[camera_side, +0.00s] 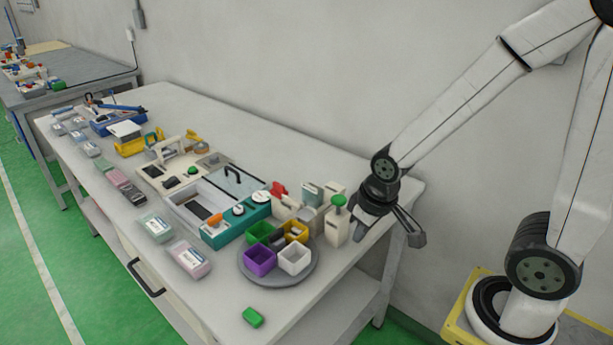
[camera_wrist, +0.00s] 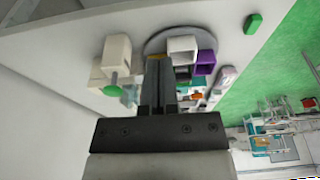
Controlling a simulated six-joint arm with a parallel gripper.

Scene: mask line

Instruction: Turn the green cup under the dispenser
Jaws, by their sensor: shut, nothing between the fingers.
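The green cup (camera_side: 260,233) is an open square cup on the back left of a round grey turntable (camera_side: 268,282). It shares the turntable with a yellow cup (camera_side: 296,230), a purple cup (camera_side: 260,259) and a white cup (camera_side: 294,259). Pale dispenser blocks stand behind; the nearest dispenser (camera_side: 337,232) has a green knob (camera_side: 339,200). My gripper (camera_side: 360,238) is shut and empty, above and right of the turntable in the side view. In the wrist view the gripper (camera_wrist: 160,62) overlaps the turntable (camera_wrist: 152,46); I cannot make out the green cup there.
A green block (camera_side: 253,317) lies alone near the table's front corner. A teal panel (camera_side: 237,224) with knobs and a grey tray lie left of the turntable. Lidded boxes (camera_side: 188,259) line the front edge. The table's back strip is clear.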

